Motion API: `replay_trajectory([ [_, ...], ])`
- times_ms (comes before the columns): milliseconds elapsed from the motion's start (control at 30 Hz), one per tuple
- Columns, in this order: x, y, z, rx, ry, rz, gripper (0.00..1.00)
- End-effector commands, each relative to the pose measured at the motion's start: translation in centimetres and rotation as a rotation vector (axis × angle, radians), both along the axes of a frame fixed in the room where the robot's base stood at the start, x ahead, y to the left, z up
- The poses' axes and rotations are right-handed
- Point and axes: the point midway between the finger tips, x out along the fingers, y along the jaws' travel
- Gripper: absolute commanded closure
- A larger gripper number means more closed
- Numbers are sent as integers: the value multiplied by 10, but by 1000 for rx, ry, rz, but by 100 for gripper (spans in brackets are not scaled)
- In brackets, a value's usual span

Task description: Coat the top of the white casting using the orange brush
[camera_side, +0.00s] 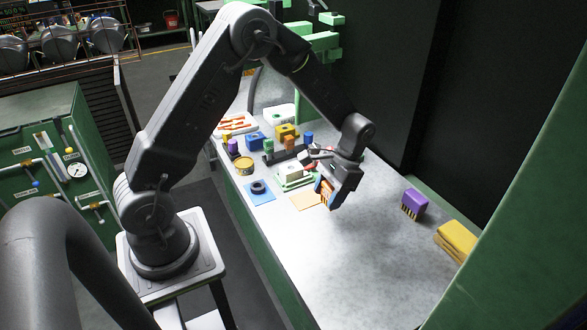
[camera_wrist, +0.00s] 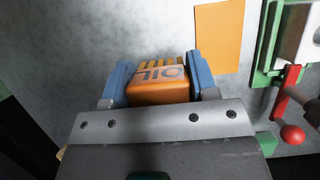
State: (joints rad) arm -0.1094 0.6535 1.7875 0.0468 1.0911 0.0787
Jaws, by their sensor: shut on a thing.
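My gripper (camera_side: 332,192) is shut on the orange brush (camera_side: 324,189), above the grey bench. In the wrist view the brush's orange body (camera_wrist: 158,90), lettered "OIL", sits between the two blue fingers. Its bristles point away from the wrist and are only partly seen. The white casting (camera_side: 292,168) sits in a green vise (camera_side: 296,184), just left of and behind my gripper in the side view. In the wrist view the casting (camera_wrist: 312,35) shows only in part at the upper right edge, clear of the brush.
The vise's red handle (camera_wrist: 293,133) sticks out beside my gripper. A purple brush (camera_side: 414,201) and yellow pads (camera_side: 457,239) lie right. The front bench is clear.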

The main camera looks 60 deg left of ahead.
Motion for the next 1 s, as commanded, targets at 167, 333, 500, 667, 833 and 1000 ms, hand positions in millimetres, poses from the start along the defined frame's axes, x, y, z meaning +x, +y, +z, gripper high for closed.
replay_trajectory([
  [167, 0, 0, 0, 0, 0, 0, 66],
  [333, 0, 0, 0, 0, 0, 0, 66],
  [500, 1, 5, 2, -1, -2, 1, 66],
  [667, 4, 41, 19, -2, -7, 4, 66],
  [833, 1, 94, 45, -2, -6, 4, 66],
  [1000, -6, 131, 64, 0, 0, 2, 66],
])
